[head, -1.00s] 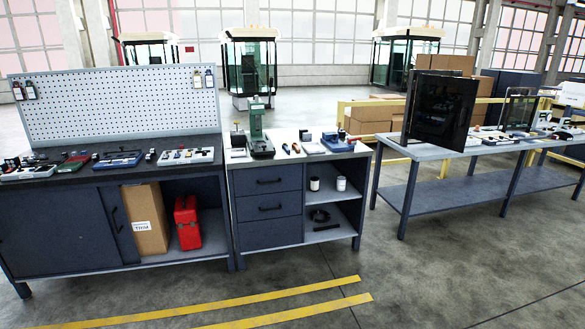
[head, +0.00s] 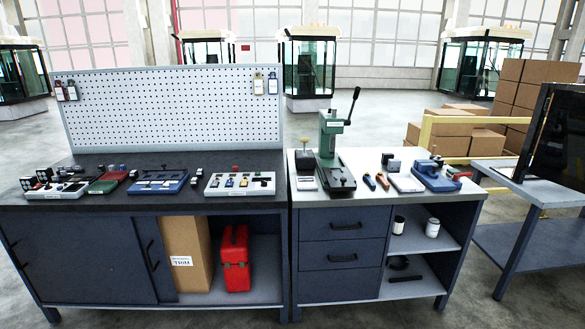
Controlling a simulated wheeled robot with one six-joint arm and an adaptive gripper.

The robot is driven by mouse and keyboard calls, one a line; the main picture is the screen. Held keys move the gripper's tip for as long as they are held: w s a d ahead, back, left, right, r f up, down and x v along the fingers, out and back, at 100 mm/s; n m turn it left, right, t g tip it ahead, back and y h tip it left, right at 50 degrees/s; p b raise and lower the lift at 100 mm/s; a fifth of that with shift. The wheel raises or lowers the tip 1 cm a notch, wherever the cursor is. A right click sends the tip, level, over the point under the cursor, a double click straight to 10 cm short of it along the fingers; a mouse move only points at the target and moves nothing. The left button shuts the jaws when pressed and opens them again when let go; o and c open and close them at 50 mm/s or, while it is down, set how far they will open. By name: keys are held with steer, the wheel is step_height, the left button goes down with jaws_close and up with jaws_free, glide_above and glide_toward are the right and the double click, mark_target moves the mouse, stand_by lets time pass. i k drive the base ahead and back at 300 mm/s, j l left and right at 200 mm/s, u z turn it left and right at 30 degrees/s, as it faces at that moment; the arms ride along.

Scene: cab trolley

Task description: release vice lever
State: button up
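A blue vice-like fixture (head: 437,178) sits at the right end of the light-topped drawer bench. A small red-tipped lever (head: 460,174) sticks out at its right side; its exact position is too small to tell. Left of it on the same bench stands a green press (head: 332,160) with a raised black lever (head: 351,105). My gripper is not in view.
The dark workbench (head: 110,202) at left bears several fixtures. A table with a dark panel (head: 555,140) stands at right. Floor shows between it and the drawer bench.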

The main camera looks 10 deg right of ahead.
mark_target(455, 177)
steer(key=i+l, duration=0.3)
steer(key=i, duration=0.15)
steer(key=i+l+z, duration=0.15)
steer(key=i+l, duration=0.15)
steer(key=i, duration=0.15)
steer(key=i+l+z, duration=0.15)
steer(key=l, duration=0.25)
steer(key=l+z, duration=0.2)
steer(key=l, duration=0.25)
steer(key=i+l+z, duration=0.15)
steer(key=l, duration=0.2)
